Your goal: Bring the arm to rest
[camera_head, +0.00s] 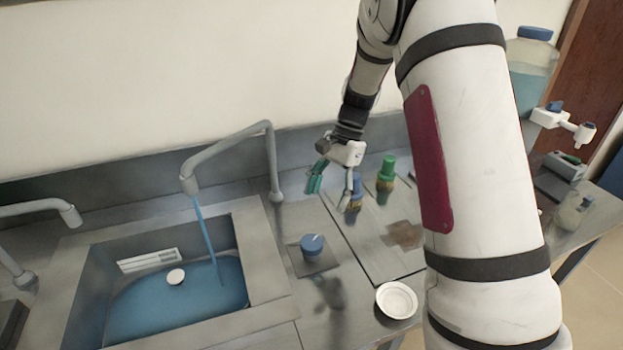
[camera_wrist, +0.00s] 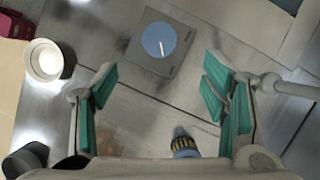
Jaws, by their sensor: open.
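My gripper (camera_head: 334,182) hangs over the steel counter to the right of the sink, fingers pointing down. Its two green-padded fingers also show in the wrist view (camera_wrist: 160,95), spread wide with nothing between them. My white arm crosses the right half of the head view and hides part of the counter. A blue-capped bottle (camera_head: 355,192) stands close beside the fingers in the head view. It also shows at the bottom of the wrist view (camera_wrist: 184,145), apart from the fingers.
A blue round knob on a square plate (camera_head: 312,246) lies left of the bottles; a white dish (camera_head: 396,300) is near the front edge. A green-capped bottle (camera_head: 386,172) stands behind. The sink (camera_head: 165,285) holds blue water under a tall faucet (camera_head: 268,150). A large jug (camera_head: 530,68) stands at right.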

